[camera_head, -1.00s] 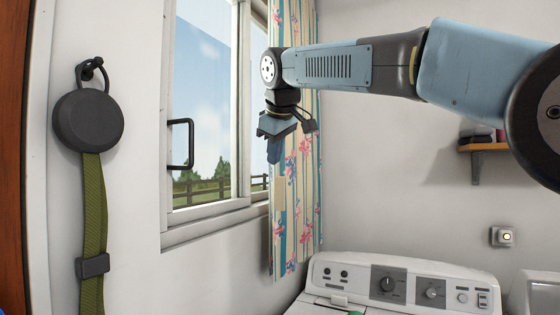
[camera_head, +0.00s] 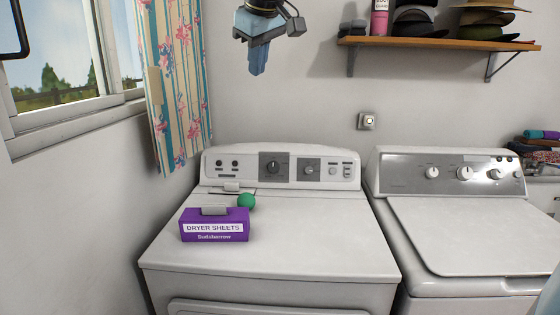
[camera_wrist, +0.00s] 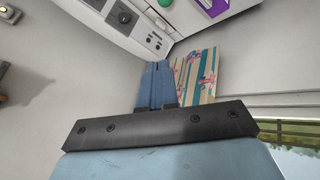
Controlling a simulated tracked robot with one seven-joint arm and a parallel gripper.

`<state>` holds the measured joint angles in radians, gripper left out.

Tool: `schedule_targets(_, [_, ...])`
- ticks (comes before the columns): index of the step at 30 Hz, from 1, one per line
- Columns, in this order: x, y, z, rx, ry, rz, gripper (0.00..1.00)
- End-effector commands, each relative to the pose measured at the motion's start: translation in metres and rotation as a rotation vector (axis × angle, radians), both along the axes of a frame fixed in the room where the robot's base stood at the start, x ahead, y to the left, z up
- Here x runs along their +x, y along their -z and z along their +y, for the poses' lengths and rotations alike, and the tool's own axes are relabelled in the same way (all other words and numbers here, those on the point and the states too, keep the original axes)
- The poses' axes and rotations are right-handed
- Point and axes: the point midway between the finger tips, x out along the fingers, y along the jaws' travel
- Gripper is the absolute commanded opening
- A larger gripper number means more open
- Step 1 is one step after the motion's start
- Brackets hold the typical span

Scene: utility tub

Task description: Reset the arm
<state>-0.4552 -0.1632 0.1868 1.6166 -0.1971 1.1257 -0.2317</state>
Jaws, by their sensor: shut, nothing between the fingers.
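My gripper (camera_head: 257,68) hangs at the top of the head view, pointing down, in front of the bare wall and right of the curtain. Its blue fingers are shut together with nothing between them. In the wrist view my gripper (camera_wrist: 155,85) also shows shut and empty. Most of my arm is out of the head view.
Below stands a white dryer (camera_head: 270,240) with a purple dryer sheets box (camera_head: 214,225) and a green ball (camera_head: 246,200) on top. A second machine (camera_head: 470,230) stands to its right. A wall shelf (camera_head: 430,43) holds hats. A floral curtain (camera_head: 175,85) hangs by the window (camera_head: 70,55).

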Motion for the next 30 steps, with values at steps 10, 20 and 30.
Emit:
schedule_targets(10, [-0.064,0.077,-0.149,0.092,0.336,0.062,0.0])
schedule_targets(20, [-0.153,0.175,-0.247,0.223,0.65,0.114,0.0])
schedule_targets(30, [-0.205,0.238,-0.279,0.307,0.818,0.142,0.0])
